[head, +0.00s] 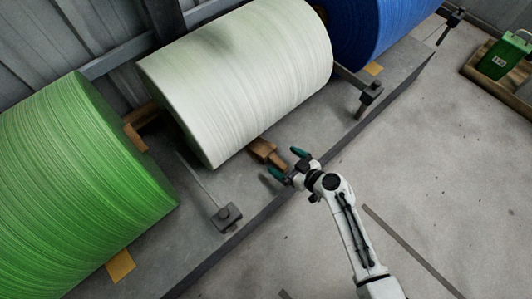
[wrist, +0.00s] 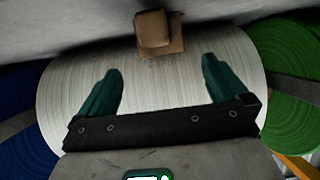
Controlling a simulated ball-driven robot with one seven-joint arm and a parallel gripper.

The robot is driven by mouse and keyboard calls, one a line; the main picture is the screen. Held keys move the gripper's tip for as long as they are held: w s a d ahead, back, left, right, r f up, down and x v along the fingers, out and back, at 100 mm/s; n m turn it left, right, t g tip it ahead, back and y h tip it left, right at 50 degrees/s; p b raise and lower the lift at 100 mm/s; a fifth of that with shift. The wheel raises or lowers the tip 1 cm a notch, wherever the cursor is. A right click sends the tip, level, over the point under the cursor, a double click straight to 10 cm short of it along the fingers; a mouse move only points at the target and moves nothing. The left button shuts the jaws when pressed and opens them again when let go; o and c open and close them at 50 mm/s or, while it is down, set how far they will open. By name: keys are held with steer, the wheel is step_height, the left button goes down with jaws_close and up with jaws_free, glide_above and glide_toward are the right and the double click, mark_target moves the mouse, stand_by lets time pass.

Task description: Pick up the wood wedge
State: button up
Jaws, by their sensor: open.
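The wood wedge (head: 262,149) is a brown block on the grey platform, at the front lower edge of the white roll (head: 240,75). In the wrist view the wedge (wrist: 153,30) appears at the top centre, beyond the fingertips, with a flatter brown part beside it. My gripper (head: 286,163) has two dark green fingers, spread open and empty, just to the right of the wedge in the head view. In the wrist view my gripper (wrist: 162,66) points toward the wedge, with a gap between the fingertips and it.
A green roll (head: 80,170) stands at left and a blue roll (head: 375,25) at top right. Dark clamp-like brackets (head: 227,214) stand on the platform (head: 185,240) on either side. Another wooden piece (head: 135,138) sits between the green and white rolls. The floor at right is mostly clear.

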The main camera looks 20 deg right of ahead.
mark_target(271, 154)
steer(key=b+x, duration=0.1)
steer(key=x, duration=0.5)
steer(key=shift+w+a+f+b, duration=0.1)
steer(key=shift+a+f+b, duration=0.15)
steer(key=shift+b, duration=0.1)
steer(key=shift+c, duration=0.5)
steer(key=shift+d, duration=0.1)
steer(key=c, duration=1.2)
